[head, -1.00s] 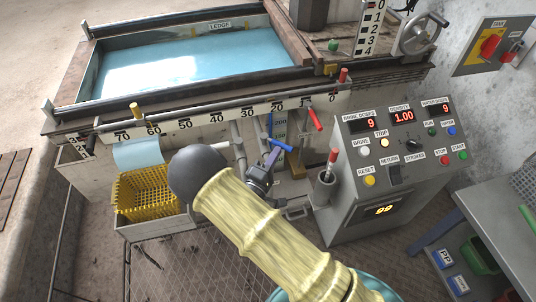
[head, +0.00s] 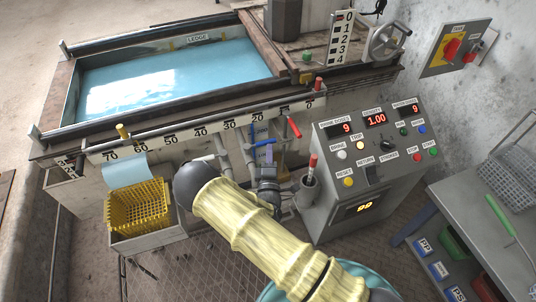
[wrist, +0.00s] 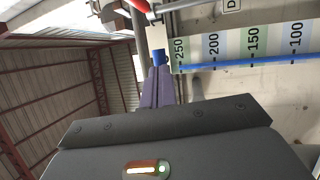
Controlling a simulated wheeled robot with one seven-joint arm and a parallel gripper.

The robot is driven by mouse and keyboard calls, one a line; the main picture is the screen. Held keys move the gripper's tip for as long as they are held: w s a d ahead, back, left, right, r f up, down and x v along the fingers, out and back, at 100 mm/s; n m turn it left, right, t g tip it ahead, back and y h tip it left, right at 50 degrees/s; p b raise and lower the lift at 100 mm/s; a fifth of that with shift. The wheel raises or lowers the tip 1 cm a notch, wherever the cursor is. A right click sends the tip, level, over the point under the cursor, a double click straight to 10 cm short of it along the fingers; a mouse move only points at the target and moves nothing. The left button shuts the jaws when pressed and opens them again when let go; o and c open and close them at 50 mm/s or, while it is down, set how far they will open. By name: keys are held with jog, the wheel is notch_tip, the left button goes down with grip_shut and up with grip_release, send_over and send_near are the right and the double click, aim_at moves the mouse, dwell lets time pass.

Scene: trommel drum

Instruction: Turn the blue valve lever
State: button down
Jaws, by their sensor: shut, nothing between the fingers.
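The blue valve lever (head: 257,145) shows small in the middle of the head view, below the scale rail and in front of the tank's side. It slants slightly up to the right. My gripper (head: 264,160) points up at it from below, with its narrow purple fingers shut and empty. In the wrist view the shut fingers (wrist: 157,88) reach up to a blue piece (wrist: 160,56), which looks like part of the lever. I cannot tell whether they touch it. The valve's body is largely hidden behind my gripper and arm.
A red-handled lever (head: 294,127) is close on the right. The control console (head: 372,190) stands right of my arm, with a red-topped stick (head: 312,165) at its left edge. A yellow basket (head: 138,207) is on the left. A numbered gauge strip (wrist: 230,45) lies beside the fingers.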

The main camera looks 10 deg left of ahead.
jog(key=shift+w, duration=0.2)
dwell(0.4)
jog(key=shift+d, duration=0.1)
jog(key=s+d+f+p, duration=0.2)
jog(key=s+d, duration=0.4)
jog(key=s, duration=0.6)
jog(key=shift+s+f, duration=0.15)
jog(key=shift+f, duration=0.25)
jog(key=shift+d, duration=0.15)
jog(key=shift+s+a, duration=0.15)
jog(key=shift+a, duration=0.05)
